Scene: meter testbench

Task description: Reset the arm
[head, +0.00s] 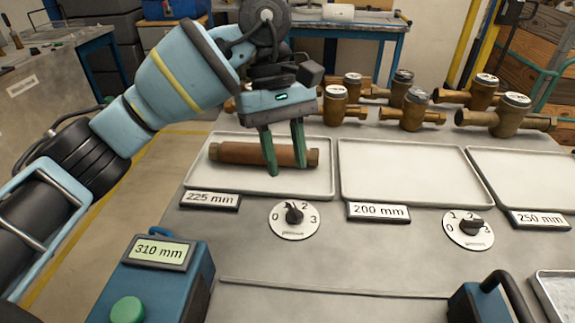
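My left gripper (284,170) reaches in from the upper left, with its two green fingers pointing down over the left white tray (235,191). The fingers stand apart, with a visible gap between them. A brown pipe piece (236,154) with brass-coloured ends lies across this tray, and the fingers overlap its right half in the picture. I cannot tell whether they touch it. My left arm (165,85) is stretched out over the left side of the bench. My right gripper is not in view.
Several brass meters (415,108) stand behind the trays. The middle tray (410,180) and right tray (525,175) look empty. Dials (295,218) and (468,228), marked 0 to 3, are in front. A blue unit (160,290) reads 310 mm.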

